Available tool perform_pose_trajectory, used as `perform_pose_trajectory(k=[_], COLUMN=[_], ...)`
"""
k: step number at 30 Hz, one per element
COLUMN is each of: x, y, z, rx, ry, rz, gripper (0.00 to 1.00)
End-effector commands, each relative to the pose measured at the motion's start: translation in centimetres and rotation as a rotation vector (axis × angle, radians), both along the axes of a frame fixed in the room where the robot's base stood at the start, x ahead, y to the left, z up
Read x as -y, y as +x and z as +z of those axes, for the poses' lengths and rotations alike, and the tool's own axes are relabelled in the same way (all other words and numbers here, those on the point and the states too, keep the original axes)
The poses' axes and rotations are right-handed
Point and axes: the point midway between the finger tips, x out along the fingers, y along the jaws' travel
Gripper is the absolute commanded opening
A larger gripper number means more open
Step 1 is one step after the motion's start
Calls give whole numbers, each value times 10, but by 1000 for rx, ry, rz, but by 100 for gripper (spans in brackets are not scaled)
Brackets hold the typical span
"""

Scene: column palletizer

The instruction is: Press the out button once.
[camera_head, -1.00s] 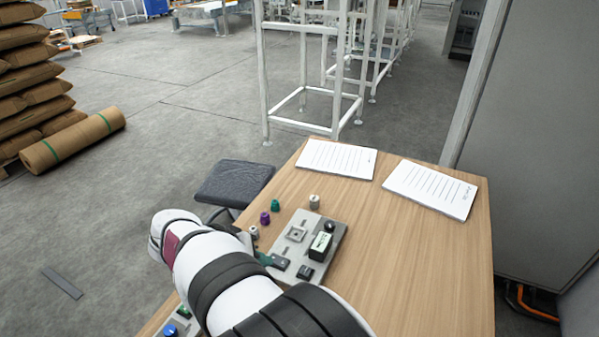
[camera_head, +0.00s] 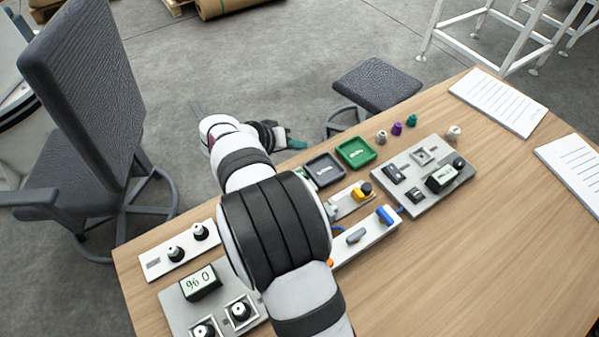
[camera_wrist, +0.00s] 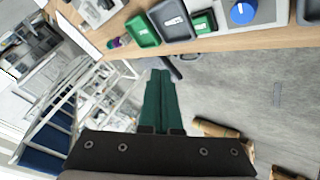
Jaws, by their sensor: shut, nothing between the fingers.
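No label reading "out" is legible, so I cannot tell which button it is. A grey control panel (camera_head: 422,175) with a small display, dark switches and a square button (camera_head: 423,156) lies on the right of the desk. A second panel (camera_head: 215,302) with a display and two round black-and-white buttons lies at the near left, partly behind my arm. My gripper (camera_head: 298,145) is beyond the desk's far edge, touching nothing visible. In the wrist view its green fingers (camera_wrist: 160,75) are shut and empty, pointing towards the desk edge.
Between the panels lie a green tray (camera_head: 357,152), a dark tray (camera_head: 324,170), a yellow-based switch (camera_head: 364,192) and a strip with a blue switch (camera_head: 387,215). Small knobs (camera_head: 397,128) and papers (camera_head: 497,101) lie farther right. A stool (camera_head: 376,85) and chair (camera_head: 85,120) stand beyond the desk.

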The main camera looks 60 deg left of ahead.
Motion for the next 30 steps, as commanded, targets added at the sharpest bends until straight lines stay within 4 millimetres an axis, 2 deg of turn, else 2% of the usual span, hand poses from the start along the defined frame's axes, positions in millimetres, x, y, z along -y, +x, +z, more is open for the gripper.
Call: perform_pose_trajectory(k=[12, 16, 21, 30], x=[1, 0, 0, 0], y=[0, 0, 0, 0], z=[-59, -73, -82, -83], rx=[-1, -1, -1, -1], ry=[-4, -2, -1, -1], rz=[1, 0, -1, -1], gripper=[0, 0, 0, 0])
